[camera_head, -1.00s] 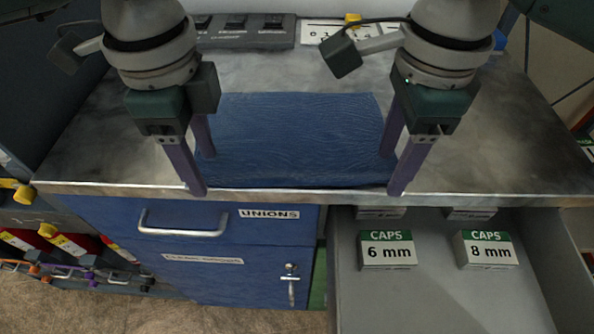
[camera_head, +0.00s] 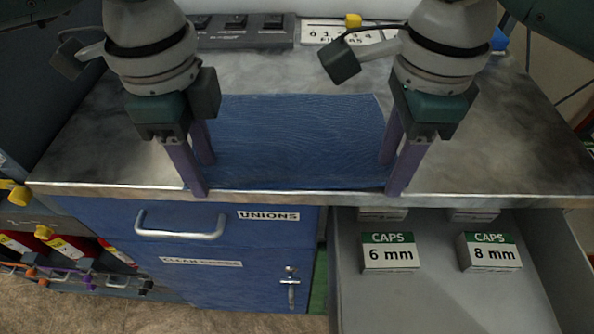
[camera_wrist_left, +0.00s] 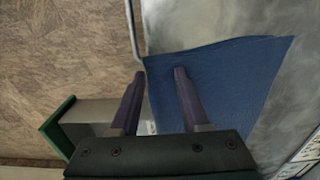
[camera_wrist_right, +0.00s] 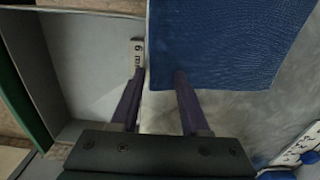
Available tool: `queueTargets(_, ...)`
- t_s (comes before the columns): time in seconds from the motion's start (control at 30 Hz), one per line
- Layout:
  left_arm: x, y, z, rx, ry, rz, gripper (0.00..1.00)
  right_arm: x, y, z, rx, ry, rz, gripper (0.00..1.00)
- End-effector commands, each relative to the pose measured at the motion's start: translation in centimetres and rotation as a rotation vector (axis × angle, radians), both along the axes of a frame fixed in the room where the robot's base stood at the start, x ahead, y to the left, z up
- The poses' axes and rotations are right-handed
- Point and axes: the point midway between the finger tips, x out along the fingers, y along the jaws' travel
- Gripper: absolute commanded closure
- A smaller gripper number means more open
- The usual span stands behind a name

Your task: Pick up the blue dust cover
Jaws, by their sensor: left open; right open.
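The blue dust cover (camera_head: 295,140) lies flat on the metal worktop, its near edge close to the front edge. My left gripper (camera_head: 207,178) is open at its left side, fingers pointing down. In the left wrist view one finger is over the cover (camera_wrist_left: 225,75) and the other is out past the worktop edge. My right gripper (camera_head: 390,178) is open at its right side. In the right wrist view the cover (camera_wrist_right: 225,40) shows beside one finger, near its corner. I cannot tell whether any finger touches the cloth.
An open drawer (camera_head: 440,300) at the lower right holds boxes of 6 mm caps (camera_head: 390,253) and 8 mm caps (camera_head: 490,252). The closed blue unions drawer (camera_head: 240,225) is below the worktop. Dark switches (camera_head: 240,30) and a label plate (camera_head: 325,33) stand behind. The worktop (camera_head: 480,150) is clear at right.

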Motion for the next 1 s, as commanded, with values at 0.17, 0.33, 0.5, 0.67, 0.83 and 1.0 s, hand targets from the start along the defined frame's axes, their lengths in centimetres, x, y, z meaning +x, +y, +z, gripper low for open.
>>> queueTargets(0.17,-0.02,0.01,-0.04,0.000,0.001,0.000,0.65,-0.11,-0.05,-0.11,-0.001,0.004,0.000,0.66)
queueTargets(0.33,-0.02,0.01,-0.03,0.000,0.001,0.000,0.75,-0.12,-0.06,-0.13,-0.002,0.004,0.000,0.75)
queueTargets(0.5,-0.02,0.01,-0.03,0.000,0.001,0.000,0.84,-0.14,-0.07,-0.15,-0.002,0.005,0.000,0.85)
queueTargets(0.67,-0.01,0.01,-0.03,0.000,0.001,0.000,0.93,-0.15,-0.07,-0.16,-0.002,0.005,0.000,0.94)
queueTargets(0.83,-0.01,0.01,-0.03,0.000,0.000,0.000,1.00,-0.16,-0.08,-0.17,-0.002,0.005,0.000,1.00)
queueTargets(1.0,-0.01,0.02,-0.04,0.000,0.000,0.000,1.00,-0.16,-0.08,-0.18,-0.003,0.005,0.000,1.00)
